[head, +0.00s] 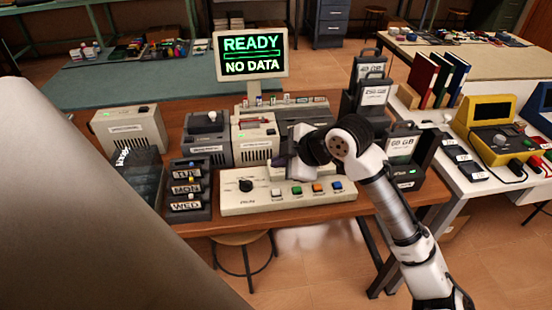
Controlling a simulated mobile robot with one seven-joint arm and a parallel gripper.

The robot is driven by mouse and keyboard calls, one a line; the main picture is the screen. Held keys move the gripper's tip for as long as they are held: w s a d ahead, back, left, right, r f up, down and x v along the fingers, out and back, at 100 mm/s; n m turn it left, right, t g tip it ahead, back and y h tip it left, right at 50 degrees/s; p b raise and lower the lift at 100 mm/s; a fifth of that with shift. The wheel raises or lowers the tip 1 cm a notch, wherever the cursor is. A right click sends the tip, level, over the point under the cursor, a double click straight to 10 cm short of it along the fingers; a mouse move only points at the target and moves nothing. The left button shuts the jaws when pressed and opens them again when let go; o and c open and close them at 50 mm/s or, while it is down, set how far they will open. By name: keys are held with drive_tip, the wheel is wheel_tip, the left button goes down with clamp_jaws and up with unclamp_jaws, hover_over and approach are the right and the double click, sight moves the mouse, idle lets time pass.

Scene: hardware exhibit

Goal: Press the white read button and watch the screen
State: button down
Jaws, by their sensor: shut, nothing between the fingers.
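The screen (252,55) stands upright at the back of the table and reads "READY" and "NO DATA" in green and white on black. The cream control panel (250,206) lies at the table's front edge, with a black knob (246,185) on its left. A row of buttons runs along it: a white button (277,193), then green, orange and blue ones. My gripper (282,162) is shut and empty, above the back of the panel. It looks apart from the white button, though the exact gap is hard to judge.
Label blocks reading TUE, MON and WED (188,190) stand left of the panel. Cream and grey drive units (255,138) stand behind it. Dark cartridges (403,143) stand to the right, near my arm. A white table at right holds a yellow device (490,110).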

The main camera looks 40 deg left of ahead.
sight(280, 193)
wheel_tip(280, 193, down, 7)
drive_tip(key=b, duration=0.5)
drive_tip(key=shift+f, duration=0.1)
idle(1.7)
drive_tip(key=shift+f+b, duration=0.35)
drive_tip(key=shift+f, duration=0.05)
drive_tip(key=shift+f+b, duration=0.35)
idle(0.5)
drive_tip(key=shift+r, duration=0.1)
drive_tip(key=shift+r+p, duration=0.6)
drive_tip(key=shift+r, duration=0.1)
drive_tip(key=shift+r, duration=0.1)
drive_tip(key=shift+r+p, duration=1.9)
drive_tip(key=shift+r, duration=0.5)
